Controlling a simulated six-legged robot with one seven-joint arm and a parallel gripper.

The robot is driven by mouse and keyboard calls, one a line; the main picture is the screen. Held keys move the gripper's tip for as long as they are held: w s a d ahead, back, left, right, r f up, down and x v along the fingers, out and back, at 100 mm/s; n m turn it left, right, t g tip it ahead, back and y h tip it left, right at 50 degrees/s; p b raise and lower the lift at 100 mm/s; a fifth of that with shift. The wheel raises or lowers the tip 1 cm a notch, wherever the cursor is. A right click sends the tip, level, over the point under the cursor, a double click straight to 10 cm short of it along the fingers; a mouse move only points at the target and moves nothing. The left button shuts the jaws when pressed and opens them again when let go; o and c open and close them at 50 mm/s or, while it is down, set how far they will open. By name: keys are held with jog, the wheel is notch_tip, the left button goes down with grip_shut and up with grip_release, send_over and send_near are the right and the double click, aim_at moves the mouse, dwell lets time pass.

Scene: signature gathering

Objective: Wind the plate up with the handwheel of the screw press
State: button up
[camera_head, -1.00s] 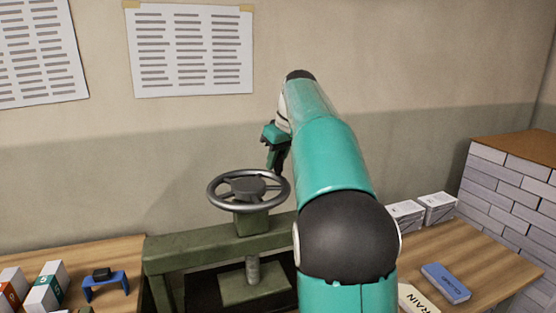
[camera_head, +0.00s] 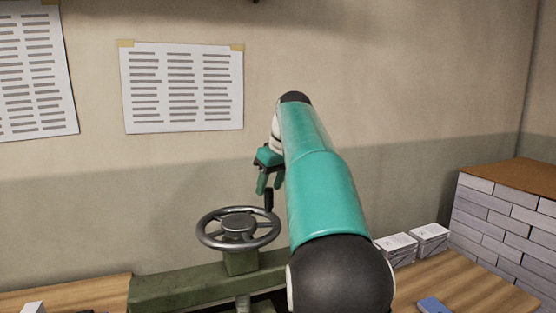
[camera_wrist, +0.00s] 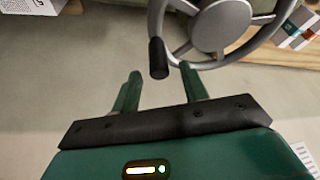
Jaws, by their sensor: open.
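The grey metal handwheel (camera_head: 238,228) sits flat on top of the green screw press (camera_head: 205,283). Its black upright handle (camera_head: 268,200) stands at the rim's far right side. My gripper (camera_head: 268,182) is at the back right of the wheel, close to the handle. In the wrist view the two green fingers (camera_wrist: 160,82) are apart and empty, and the black handle (camera_wrist: 158,58) shows just beyond and between their tips. The wheel (camera_wrist: 218,25) also shows there, upper right. I cannot tell whether a finger touches the handle. The plate is not visible.
Printed sheets (camera_head: 183,88) hang on the wall behind. My arm hides part of the press's right side.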

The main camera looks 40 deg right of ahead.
jog(key=v, duration=0.9)
jog(key=shift+r, duration=0.35)
jog(key=shift+s+a, duration=0.1)
jog(key=s+a+f+m, duration=0.1)
jog(key=s+a+f, duration=0.35)
jog(key=a, duration=0.45)
jog(key=s+a+f+m, duration=0.1)
jog(key=s+a+f, duration=0.35)
jog(key=a, duration=0.45)
jog(key=s+a+f, duration=0.4)
jog(key=s+f, duration=0.3)
jog(key=f, duration=0.3)
jog(key=s+a+f+t, duration=0.1)
jog(key=s+a+f, duration=0.4)
jog(key=f, duration=0.5)
jog(key=shift+s+f+h, duration=0.25)
jog(key=shift+s+h, duration=0.05)
jog(key=shift+s, duration=0.85)
